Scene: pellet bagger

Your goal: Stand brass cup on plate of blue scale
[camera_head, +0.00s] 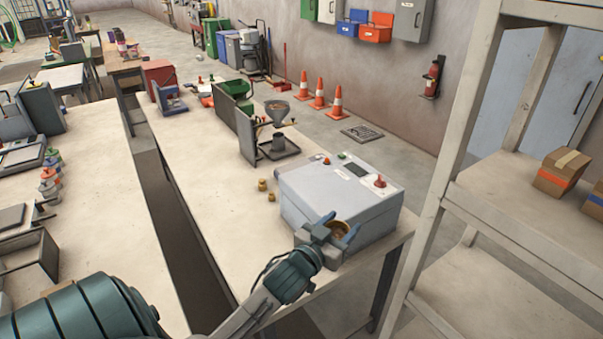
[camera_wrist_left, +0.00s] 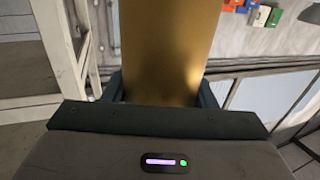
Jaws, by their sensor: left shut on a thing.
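My left gripper (camera_head: 339,229) is shut on the brass cup (camera_head: 338,230) in front of the pale grey machine. In the left wrist view the cup (camera_wrist_left: 168,50) is a tall brass wall between the two dark fingers (camera_wrist_left: 165,90); its rim and base are out of frame. In the head view the fingers hide part of it. A small blue item (camera_head: 171,99) far back on the bench may be the blue scale; it is too small to make out its plate. My right gripper is not in view.
The pale grey machine (camera_head: 325,200) stands at the bench's near right end. Two small brass pieces (camera_head: 267,190) lie left of it. Behind stands a funnel (camera_head: 278,110) over a dark stand (camera_head: 262,150). The bench top (camera_head: 205,170) left of these is clear. A shelf rack (camera_head: 450,165) stands right.

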